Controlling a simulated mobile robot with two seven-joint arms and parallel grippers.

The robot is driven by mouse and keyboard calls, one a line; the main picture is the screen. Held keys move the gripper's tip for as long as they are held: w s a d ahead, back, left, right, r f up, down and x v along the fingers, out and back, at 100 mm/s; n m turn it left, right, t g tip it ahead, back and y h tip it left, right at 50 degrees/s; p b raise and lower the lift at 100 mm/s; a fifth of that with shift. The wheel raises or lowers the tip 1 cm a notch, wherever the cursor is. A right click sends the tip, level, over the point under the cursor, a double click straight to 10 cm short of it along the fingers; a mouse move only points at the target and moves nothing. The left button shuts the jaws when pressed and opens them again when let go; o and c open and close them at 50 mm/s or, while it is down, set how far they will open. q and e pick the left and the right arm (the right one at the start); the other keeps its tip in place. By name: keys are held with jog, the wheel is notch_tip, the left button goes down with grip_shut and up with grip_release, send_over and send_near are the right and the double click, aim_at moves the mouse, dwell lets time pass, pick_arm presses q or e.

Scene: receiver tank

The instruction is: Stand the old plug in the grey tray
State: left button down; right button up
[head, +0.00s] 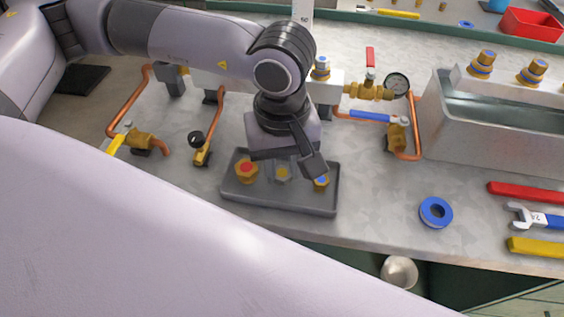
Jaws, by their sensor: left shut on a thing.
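The grey tray (235,196) lies on the metal bench in the middle of the head view. My left gripper (310,168) points down over the tray, shut, with its dark finger at the right half. A brass piece with a blue top (321,183) shows right at the fingertip; it looks like the old plug, partly covered by the finger. A brass piece with a red top (246,172) stands at the tray's left. A dull grey and yellowish piece (283,173) shows between them. Whether the held plug touches the tray floor I cannot tell. My right gripper is out of view.
Copper pipes with brass valves and a gauge (396,84) run behind the tray. A metal tank (490,125) stands at the right. A blue tape roll (436,212), a wrench (535,216) and red and yellow handled tools lie at the front right. Bench between tray and roll is clear.

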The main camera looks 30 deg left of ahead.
aim_at(282, 173)
pick_arm(q)
jog(key=c, duration=1.1)
grip_release()
jog(key=shift+r+p, duration=0.3)
jog(key=shift+p, duration=0.25)
notch_tip(282, 173, up, 12)
jog(key=shift+f, duration=0.15)
